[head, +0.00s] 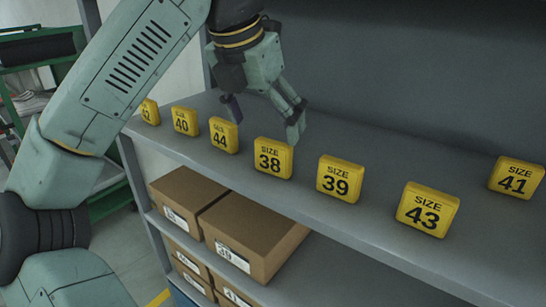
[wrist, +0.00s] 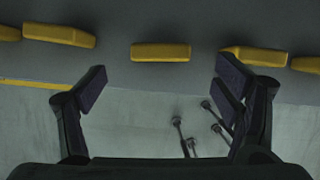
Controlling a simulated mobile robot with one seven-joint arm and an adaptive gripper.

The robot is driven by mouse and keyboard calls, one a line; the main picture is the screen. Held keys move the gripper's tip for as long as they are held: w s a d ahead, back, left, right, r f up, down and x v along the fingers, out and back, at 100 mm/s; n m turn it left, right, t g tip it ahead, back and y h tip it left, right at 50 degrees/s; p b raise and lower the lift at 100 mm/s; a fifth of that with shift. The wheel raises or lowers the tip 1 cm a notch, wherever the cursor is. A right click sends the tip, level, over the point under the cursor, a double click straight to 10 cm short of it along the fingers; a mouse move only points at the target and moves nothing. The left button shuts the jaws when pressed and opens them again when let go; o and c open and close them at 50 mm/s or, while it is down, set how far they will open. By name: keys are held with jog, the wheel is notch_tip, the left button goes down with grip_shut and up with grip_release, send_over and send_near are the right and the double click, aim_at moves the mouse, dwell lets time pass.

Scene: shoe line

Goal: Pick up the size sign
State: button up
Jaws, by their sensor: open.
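Several yellow size signs stand in a row on the grey shelf (head: 375,205). They include size 40 (head: 185,121), size 44 (head: 223,135), size 38 (head: 273,158), size 39 (head: 339,179), size 43 (head: 427,209) and size 41 (head: 516,177). A size 42 sign (head: 150,111) is partly hidden by my arm. My gripper (head: 265,117) is open and empty, above the shelf near sizes 44 and 38. In the wrist view, one yellow sign (wrist: 160,52) lies ahead of the gap between my fingers (wrist: 160,84); its number is not visible there.
Cardboard boxes (head: 235,225) fill the lower shelf. A dark back panel (head: 440,75) rises behind the signs. A green rack (head: 50,75) stands at the left. Dark rods with round ends (wrist: 180,130) show over the pale floor. The shelf has bare room between sizes 43 and 41.

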aim_at(273, 142)
jog(key=shift+p+x, duration=0.8)
jog(key=shift+x, duration=2.45)
jog(key=shift+w+d, duration=0.15)
jog(key=c, duration=1.3)
jog(key=shift+r+b, duration=0.2)
jog(key=shift+b, duration=0.25)
